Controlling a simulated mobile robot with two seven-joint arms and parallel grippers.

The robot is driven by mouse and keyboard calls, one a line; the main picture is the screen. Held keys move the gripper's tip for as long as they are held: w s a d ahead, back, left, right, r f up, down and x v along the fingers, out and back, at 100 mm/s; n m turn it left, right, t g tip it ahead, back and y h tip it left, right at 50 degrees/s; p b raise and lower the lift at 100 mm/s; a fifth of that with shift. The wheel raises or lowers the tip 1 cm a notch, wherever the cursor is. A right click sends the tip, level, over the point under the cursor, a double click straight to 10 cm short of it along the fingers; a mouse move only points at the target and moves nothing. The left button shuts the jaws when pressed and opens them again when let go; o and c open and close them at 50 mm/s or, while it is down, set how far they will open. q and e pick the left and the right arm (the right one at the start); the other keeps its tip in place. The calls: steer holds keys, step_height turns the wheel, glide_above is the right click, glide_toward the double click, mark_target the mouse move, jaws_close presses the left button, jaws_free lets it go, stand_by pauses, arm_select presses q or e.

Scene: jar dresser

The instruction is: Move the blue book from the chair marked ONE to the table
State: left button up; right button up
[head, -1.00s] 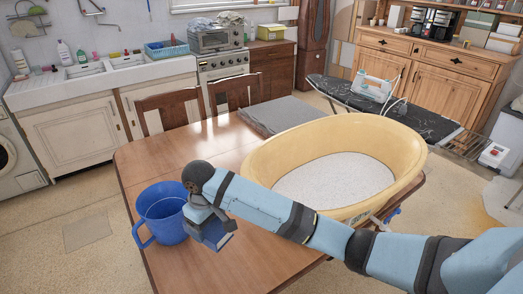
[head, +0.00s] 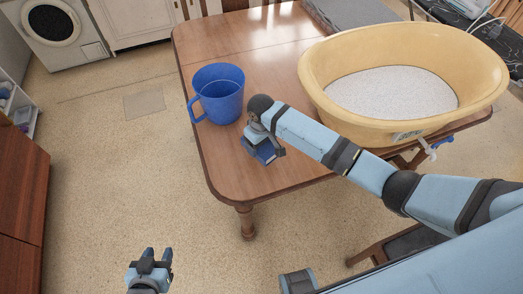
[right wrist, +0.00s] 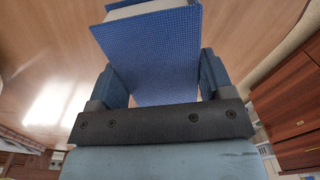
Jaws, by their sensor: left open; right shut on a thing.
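The blue book (right wrist: 150,48) is between the fingers of my right gripper (right wrist: 158,84) in the right wrist view, its pale page edge showing at the top. The wooden table (head: 215,165) fills the middle of the head view. My right gripper (head: 262,152) is over the table's near part, shut on the book, which is mostly hidden there. I cannot tell whether the book touches the tabletop. My left gripper (head: 154,256) is open and empty, over the floor at the lower left. No mark ONE is readable.
A blue mug (head: 218,95) stands on the table just beyond my right gripper. A large yellow tub (head: 330,110) with pale contents takes the table's right side. A dark chair seat (head: 410,243) shows below the table at right. Bare floor lies left of the table.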

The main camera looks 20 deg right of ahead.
mark_target(261, 152)
steer(key=shift+f, duration=2.4)
steer(key=shift+f, duration=0.15)
steer(key=o, duration=1.1)
steer(key=shift+o, duration=0.2)
